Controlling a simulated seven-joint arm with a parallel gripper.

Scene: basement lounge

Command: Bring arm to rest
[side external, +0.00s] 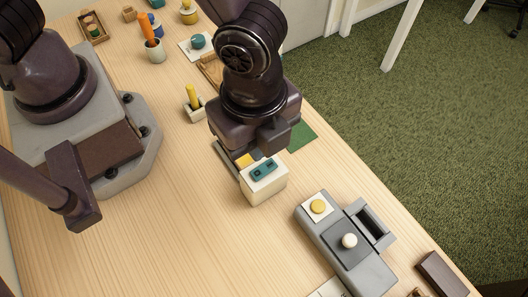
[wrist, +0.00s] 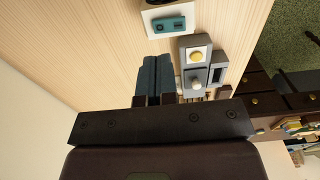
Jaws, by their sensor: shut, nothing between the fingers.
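My gripper (wrist: 152,60) shows in the wrist view with its two dark fingers side by side, shut and empty. In the side external view my gripper (side external: 230,160) hangs over the middle of the table, just behind and left of a white box (side external: 266,192) with a teal piece on top. The fingertips are partly hidden there, and I cannot tell whether they touch the box. The box also shows in the wrist view (wrist: 152,27), beyond the fingertips.
A grey fixture (side external: 330,235) with a yellow button and a white knob stands at the right. A green mat (side external: 301,134) lies behind my wrist. A small holder (side external: 194,110) and a cup (side external: 155,54) stand farther back. The wooden table (side external: 170,220) is clear at front left.

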